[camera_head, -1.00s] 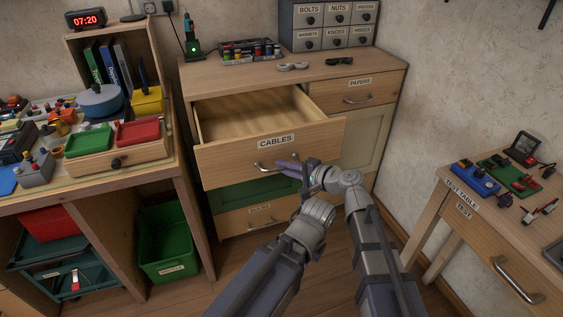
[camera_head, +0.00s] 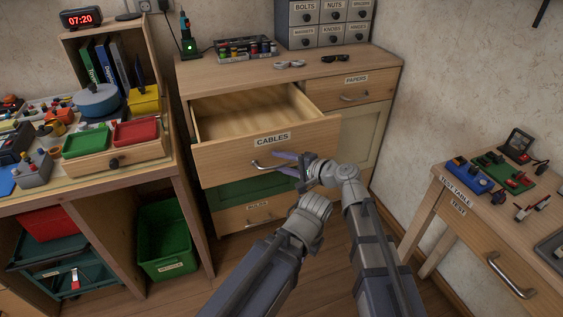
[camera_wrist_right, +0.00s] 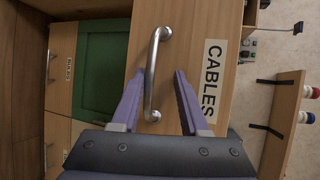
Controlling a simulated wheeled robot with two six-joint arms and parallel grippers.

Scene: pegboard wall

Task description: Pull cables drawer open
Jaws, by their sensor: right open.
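The cables drawer (camera_head: 225,163) is pulled well out of the wooden cabinet, and its bare, empty-looking inside (camera_head: 255,112) shows. Its front carries a CABLES label and a metal bar handle (camera_head: 262,166). My right gripper (camera_head: 283,163) is open at the right end of this handle, its purple fingers spread. In the right wrist view the handle (camera_wrist_right: 152,75) runs between the two open fingers (camera_wrist_right: 157,78), nearer the left one, with a gap on the right. My left gripper does not show.
A papers drawer (camera_head: 350,89) is closed at upper right. A workbench with trays stands left, and the test table (camera_head: 470,220) right. Some floor shows between them.

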